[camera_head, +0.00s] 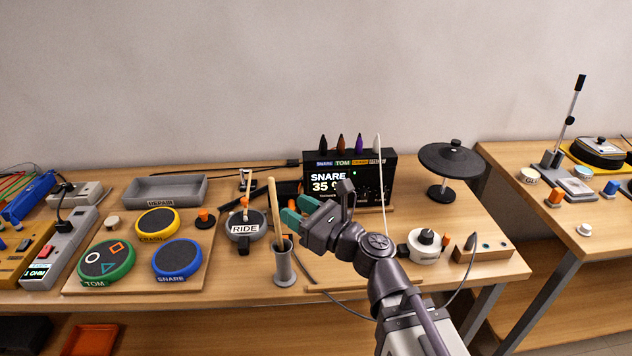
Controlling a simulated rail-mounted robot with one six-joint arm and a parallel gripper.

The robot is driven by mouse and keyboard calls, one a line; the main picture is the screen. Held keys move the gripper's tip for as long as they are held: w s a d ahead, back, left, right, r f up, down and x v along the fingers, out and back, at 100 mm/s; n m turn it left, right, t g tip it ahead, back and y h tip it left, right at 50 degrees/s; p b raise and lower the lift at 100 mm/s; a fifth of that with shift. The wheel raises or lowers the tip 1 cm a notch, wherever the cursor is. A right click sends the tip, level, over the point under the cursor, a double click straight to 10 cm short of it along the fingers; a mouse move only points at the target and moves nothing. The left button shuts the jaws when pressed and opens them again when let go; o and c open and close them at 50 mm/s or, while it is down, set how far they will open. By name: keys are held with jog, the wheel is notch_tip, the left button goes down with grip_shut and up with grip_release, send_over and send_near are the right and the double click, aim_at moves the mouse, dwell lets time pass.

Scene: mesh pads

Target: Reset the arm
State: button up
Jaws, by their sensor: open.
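My gripper (298,211) is open, with green fingertips pointing left, above the middle of the wooden bench. Nothing shows between its fingers. My arm reaches up from the bottom right. A wooden stick (273,205) stands in a grey holder (283,266) just left of the fingers. The gripper looks close to the stick in the picture, but I cannot tell the depth gap. The black module reading SNARE (330,178) stands behind the gripper, which hides part of its lower side.
On the left are green TOM (104,262), yellow CRASH (157,223) and blue SNARE (178,258) pads. A RIDE pad (246,222) lies left of the stick. A grey REPAIR tray (165,190) is behind. A black cymbal pad (452,158) stands right. A cable crosses the front edge.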

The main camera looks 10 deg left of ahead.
jog(key=s+f+n+g+h, duration=0.2)
jog(key=s+f+n+g, duration=0.25)
jog(key=n, duration=0.85)
jog(key=d+f+n+g+h+p, duration=0.2)
jog(key=d+f+n+g+h, duration=0.1)
jog(key=d+f+n+h, duration=0.5)
jog(key=d+f+n+h+p, duration=0.1)
jog(key=d+h, duration=0.6)
jog(key=d, duration=1.6)
jog(key=shift+w+d+n+p, duration=0.3)
jog(key=shift+n+p, duration=0.2)
jog(key=shift+p, duration=0.6)
jog(key=shift+g, duration=0.25)
